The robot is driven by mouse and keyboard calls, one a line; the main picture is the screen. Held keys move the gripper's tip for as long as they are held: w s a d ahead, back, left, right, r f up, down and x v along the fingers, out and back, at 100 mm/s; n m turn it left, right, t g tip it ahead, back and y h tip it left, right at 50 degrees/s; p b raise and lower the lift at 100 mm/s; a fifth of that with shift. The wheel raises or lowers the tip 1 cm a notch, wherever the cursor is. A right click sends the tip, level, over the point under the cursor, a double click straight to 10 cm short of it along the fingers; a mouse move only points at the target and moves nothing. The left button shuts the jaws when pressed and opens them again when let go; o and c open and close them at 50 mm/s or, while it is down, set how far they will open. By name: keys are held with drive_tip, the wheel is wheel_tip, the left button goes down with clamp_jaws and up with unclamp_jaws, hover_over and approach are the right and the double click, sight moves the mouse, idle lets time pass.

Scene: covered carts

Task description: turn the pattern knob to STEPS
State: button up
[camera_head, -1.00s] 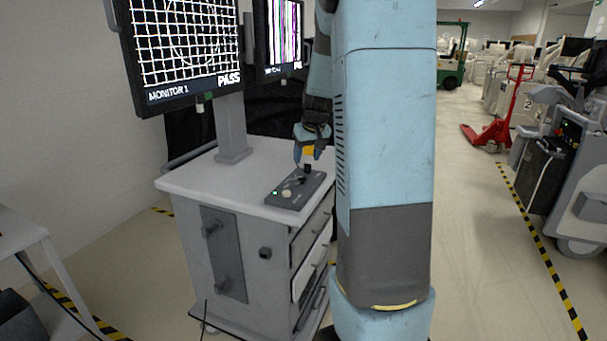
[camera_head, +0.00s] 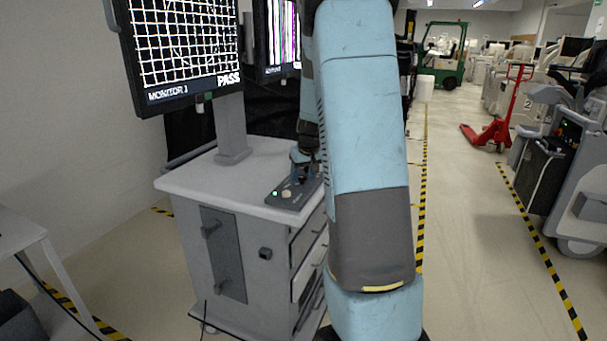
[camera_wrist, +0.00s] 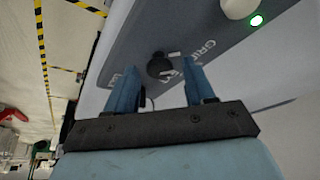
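The grey control panel (camera_head: 285,200) lies on top of the white cart (camera_head: 205,180). In the wrist view, the panel (camera_wrist: 215,35) bears a small black round knob (camera_wrist: 159,66) with white labels around it. One label reads "GRID"; another is partly hidden behind a finger. I cannot tell where the knob points. My gripper (camera_wrist: 161,68) is open, with its two blue fingers on either side of the knob and visible gaps to it. In the head view, my gripper (camera_head: 304,165) is low over the far part of the panel and hides the knob.
A pale button (camera_head: 287,194) and lit green lamp (camera_head: 275,193) sit on the panel's near end. Monitor 1 (camera_head: 185,45) shows a grid and "PASS"; a second monitor (camera_head: 277,35) shows vertical stripes. A red pallet jack (camera_head: 490,132) stands far right.

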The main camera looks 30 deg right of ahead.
drive_tip(key=shift+d, duration=0.1)
drive_tip(key=c, duration=0.9)
drive_tip(key=shift+c, duration=0.2)
drive_tip(key=shift+m, duration=0.4)
drive_tip(key=shift+a+h, duration=0.2)
drive_tip(key=shift+h, duration=0.1)
drive_tip(key=m+h, duration=0.1)
drive_tip(key=m, duration=0.2)
drive_tip(key=shift+w+a, duration=0.1)
drive_tip(key=shift+a, duration=0.05)
drive_tip(key=shift+w+a+m+g+h, duration=0.1)
drive_tip(key=shift+m+g+h, duration=0.25)
drive_tip(key=shift+m, duration=0.85)
drive_tip(key=shift+m+g+h, duration=0.25)
drive_tip(key=shift+m+g, duration=0.2)
drive_tip(key=shift+m, duration=0.75)
drive_tip(key=o, duration=1.1)
drive_tip(key=shift+c, duration=0.2)
